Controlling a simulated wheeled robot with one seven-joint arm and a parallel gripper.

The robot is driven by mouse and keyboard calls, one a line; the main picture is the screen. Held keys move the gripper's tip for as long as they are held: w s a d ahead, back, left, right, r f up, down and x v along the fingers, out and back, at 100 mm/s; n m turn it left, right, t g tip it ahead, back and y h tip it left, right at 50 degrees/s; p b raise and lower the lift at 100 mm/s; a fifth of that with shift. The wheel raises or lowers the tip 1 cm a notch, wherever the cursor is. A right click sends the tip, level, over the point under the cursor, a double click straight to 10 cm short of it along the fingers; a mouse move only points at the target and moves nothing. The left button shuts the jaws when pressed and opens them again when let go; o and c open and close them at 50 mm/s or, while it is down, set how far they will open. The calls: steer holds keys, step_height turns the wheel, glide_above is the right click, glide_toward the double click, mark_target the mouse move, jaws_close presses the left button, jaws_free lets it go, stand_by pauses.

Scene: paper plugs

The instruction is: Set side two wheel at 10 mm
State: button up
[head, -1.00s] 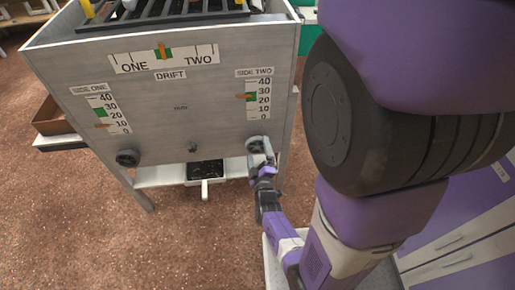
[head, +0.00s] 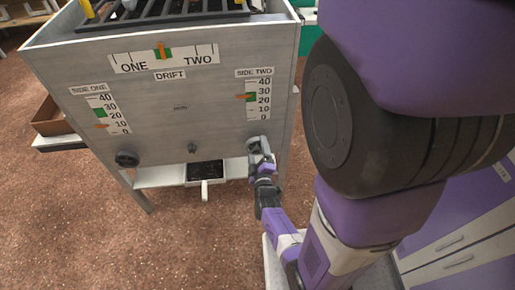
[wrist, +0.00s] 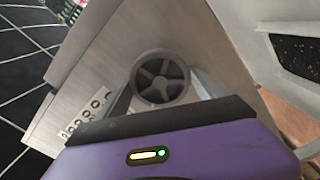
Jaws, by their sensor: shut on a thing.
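The side two wheel (head: 253,145) is a dark round handwheel low on the right of the grey machine front. My gripper (head: 262,151) is shut on it, and the fingers hide part of its rim in the head view. In the wrist view the spoked wheel (wrist: 160,78) sits between my two fingers. The side two scale (head: 264,100) runs from 0 to 40. Its orange pointer (head: 242,97) stands between 20 and 30, about 25, beside a green band (head: 251,97).
The side one wheel (head: 126,159) is at the lower left, with the side one scale (head: 105,114) pointer near 10. The drift scale (head: 130,62) pointer lies over its green band.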

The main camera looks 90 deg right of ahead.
steer(key=m+b, duration=0.1)
steer(key=m, duration=0.2)
steer(key=shift+f, duration=0.1)
steer(key=m, duration=0.3)
steer(key=shift+b, duration=0.35)
steer(key=m+b, duration=0.1)
steer(key=m, duration=0.5)
steer(key=shift+b, duration=0.35)
steer(key=m+b, duration=0.2)
steer(key=m, duration=0.5)
steer(key=m+b, duration=0.1)
steer(key=m, duration=0.3)
steer(key=shift+b, duration=0.3)
steer(key=shift+m, duration=1.1)
steer(key=o, duration=1.4)
